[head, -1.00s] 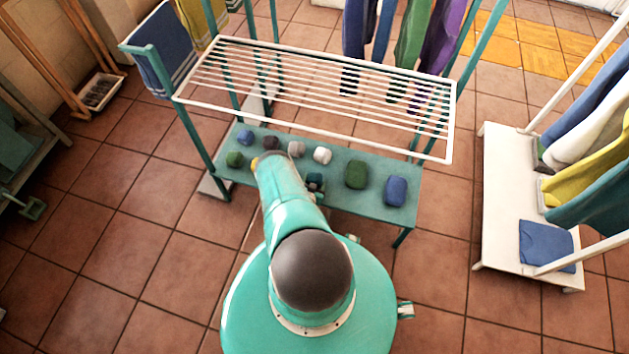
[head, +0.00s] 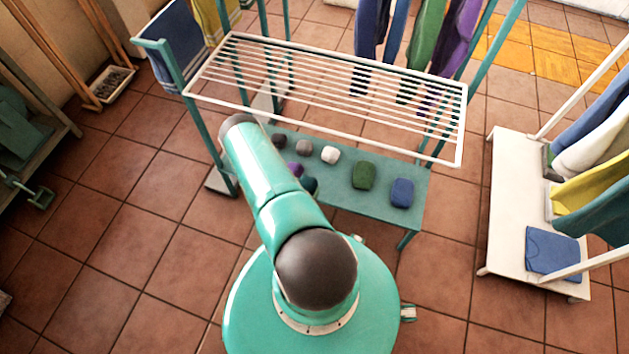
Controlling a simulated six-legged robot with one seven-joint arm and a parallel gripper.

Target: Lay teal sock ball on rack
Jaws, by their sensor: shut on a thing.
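A dark teal ball (head: 311,186), which looks like a sock ball, shows on the low teal shelf (head: 335,200) at the right edge of my arm. My arm hides part of it, and I cannot tell whether it rests on the shelf or is the task's teal ball. The white-barred rack (head: 330,88) spans above and behind the shelf, and its bars look bare. My gripper is hidden behind my own raised arm, so its jaws and anything in them do not show.
On the shelf are a purple ball (head: 296,169), a white ball (head: 330,155), a green bundle (head: 364,176) and a blue bundle (head: 402,193). Clothes hang behind the rack. A white stand (head: 510,200) is at right.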

